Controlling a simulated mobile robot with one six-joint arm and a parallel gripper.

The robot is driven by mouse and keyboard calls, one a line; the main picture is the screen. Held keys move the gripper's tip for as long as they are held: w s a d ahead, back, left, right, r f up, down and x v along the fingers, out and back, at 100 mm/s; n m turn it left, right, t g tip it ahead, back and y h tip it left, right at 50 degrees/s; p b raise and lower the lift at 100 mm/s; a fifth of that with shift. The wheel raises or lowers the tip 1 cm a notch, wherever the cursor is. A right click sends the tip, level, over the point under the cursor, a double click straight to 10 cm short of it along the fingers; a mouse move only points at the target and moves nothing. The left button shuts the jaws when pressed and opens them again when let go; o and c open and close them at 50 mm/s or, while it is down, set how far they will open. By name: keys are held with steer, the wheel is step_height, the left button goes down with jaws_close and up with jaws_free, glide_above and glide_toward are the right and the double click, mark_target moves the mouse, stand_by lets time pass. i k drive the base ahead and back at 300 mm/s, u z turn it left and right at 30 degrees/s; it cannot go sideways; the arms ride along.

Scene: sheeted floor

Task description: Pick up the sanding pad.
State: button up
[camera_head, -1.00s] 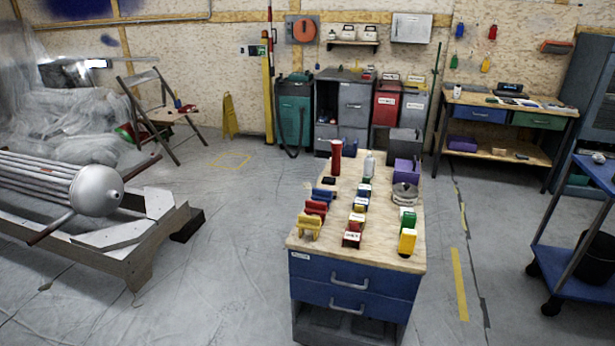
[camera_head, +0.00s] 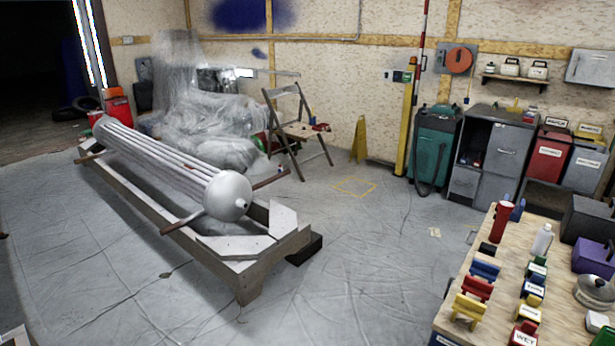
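My gripper is not in view. No thing here is clearly marked as the sanding pad. Candidates may be among the small coloured blocks on the wooden-topped workbench (camera_head: 457,283) at the lower right. A blue handled block (camera_head: 485,270), a red one (camera_head: 477,289) and a yellow one (camera_head: 468,310) stand in a row near its left edge. Several labelled small blocks (camera_head: 532,291) stand right of them. The bench's right and near parts are cut off by the picture edge.
A red cylinder (camera_head: 500,222) and a white bottle (camera_head: 542,240) stand on the bench. A silver cylinder (camera_head: 228,195) rests on a low wooden frame (camera_head: 240,285) at left. Floor between frame and bench is clear.

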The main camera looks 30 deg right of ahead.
mark_target(486, 249)
steer(key=u, duration=0.05)
steer(key=i, duration=1.7)
steer(key=z, duration=0.7)
steer(key=i, duration=0.7)
steer(key=z, duration=1.05)
steer(key=i, duration=0.85)
steer(key=z, duration=0.45)
